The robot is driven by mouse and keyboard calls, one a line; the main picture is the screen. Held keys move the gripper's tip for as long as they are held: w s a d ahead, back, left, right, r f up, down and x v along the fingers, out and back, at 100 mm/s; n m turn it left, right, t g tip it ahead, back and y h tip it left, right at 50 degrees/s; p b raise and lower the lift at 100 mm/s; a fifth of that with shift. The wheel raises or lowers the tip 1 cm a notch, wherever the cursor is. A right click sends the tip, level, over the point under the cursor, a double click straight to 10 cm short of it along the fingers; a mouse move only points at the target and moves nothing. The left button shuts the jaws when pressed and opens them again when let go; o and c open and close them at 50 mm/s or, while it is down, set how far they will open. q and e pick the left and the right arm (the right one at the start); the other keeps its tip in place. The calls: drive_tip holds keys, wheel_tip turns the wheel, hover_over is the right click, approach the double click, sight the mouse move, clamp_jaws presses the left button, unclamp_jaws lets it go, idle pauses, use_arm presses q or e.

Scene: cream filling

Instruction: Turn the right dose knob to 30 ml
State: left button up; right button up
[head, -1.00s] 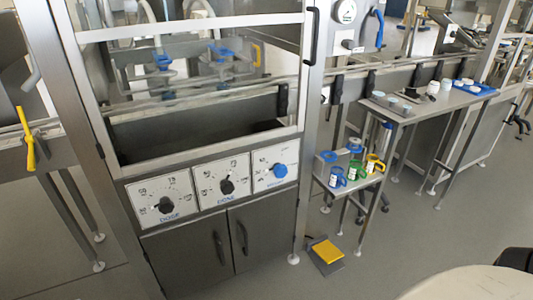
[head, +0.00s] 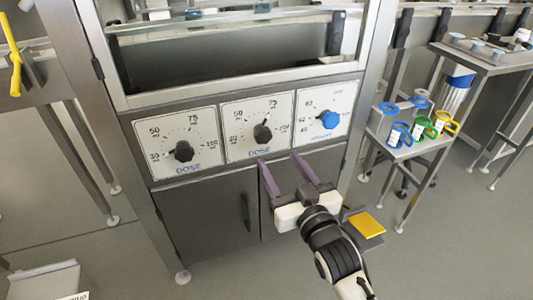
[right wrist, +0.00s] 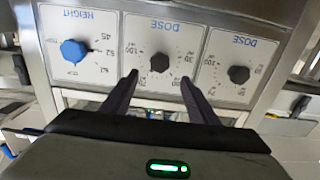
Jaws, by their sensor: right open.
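The right dose knob (head: 262,132) is a black knob on the middle white dial plate (head: 240,112) of the machine front. In the right wrist view the plate is upside down and this knob (right wrist: 160,62) sits between my two fingertips in the picture. Its pointer is too small to read. My right gripper (head: 279,158) is open and empty, with its purple fingers toward the panel, just below the knob in the head view. No contact with the knob is visible. My left gripper is not in view.
The left dose knob (head: 183,151) and the blue height knob (head: 330,119) flank it on their own plates. Grey cabinet doors (head: 210,215) are below. A yellow pedal (head: 366,224) lies on the floor. A side table holds several coloured-handled jugs (head: 421,127).

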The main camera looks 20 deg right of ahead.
sight(264, 137)
drive_tip(key=w+b, duration=0.2)
drive_tip(key=w, duration=0.7)
drive_tip(key=shift+w+a+r, duration=0.1)
drive_tip(key=shift+w, duration=0.55)
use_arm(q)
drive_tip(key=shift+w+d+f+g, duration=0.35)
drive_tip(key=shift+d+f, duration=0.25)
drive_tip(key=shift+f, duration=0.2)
